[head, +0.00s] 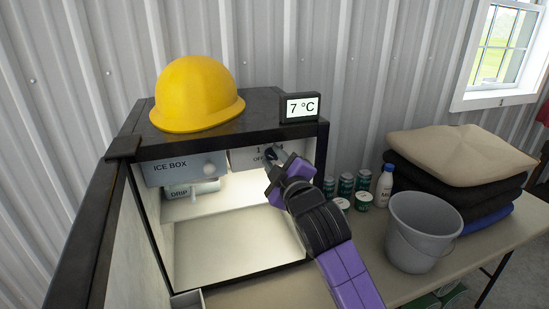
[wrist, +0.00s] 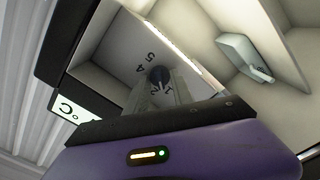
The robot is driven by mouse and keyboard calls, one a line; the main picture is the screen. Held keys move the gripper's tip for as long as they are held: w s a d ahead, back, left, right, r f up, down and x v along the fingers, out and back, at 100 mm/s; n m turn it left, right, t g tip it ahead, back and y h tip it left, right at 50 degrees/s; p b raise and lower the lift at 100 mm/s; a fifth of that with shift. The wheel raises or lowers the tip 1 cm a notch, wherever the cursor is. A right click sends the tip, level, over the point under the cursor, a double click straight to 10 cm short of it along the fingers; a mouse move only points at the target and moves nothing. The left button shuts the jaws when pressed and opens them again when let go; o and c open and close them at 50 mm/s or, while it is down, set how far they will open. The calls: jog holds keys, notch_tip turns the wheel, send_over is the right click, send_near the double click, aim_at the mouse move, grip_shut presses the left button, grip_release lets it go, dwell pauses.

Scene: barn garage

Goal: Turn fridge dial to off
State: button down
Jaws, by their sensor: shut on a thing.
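The open fridge (head: 235,262) stands with its interior lit. Its dial panel (head: 240,159) is at the upper right inside, marked with "1" and "OFF". The dark round dial (wrist: 158,75) shows in the wrist view, with a "5" and a "4" printed beside it. My gripper (wrist: 160,94) reaches up to the panel and is shut on the dial. In the head view my gripper (head: 274,160) covers most of the dial and part of the markings. I cannot tell which mark the dial points to.
The ice box (head: 170,172) and drip tray (head: 188,190) sit left of the panel. A yellow hard hat (head: 196,95) and a display reading 7 °C (head: 300,107) stand on top. Cans, a bottle (head: 384,187), a bucket (head: 418,235) and cushions (head: 460,155) are at right.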

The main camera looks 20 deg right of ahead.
jog(key=n+p, duration=0.1)
jog(key=n, duration=1)
jog(key=shift+a+f+p, duration=0.1)
jog(key=shift+f+p, duration=0.05)
jog(key=shift+p, duration=0.15)
jog(key=shift+n, duration=0.4)
jog(key=c, duration=1.1)
grip_release()
jog(key=s+b, duration=0.1)
jog(key=s, duration=0.6)
jog(key=shift+s, duration=0.4)
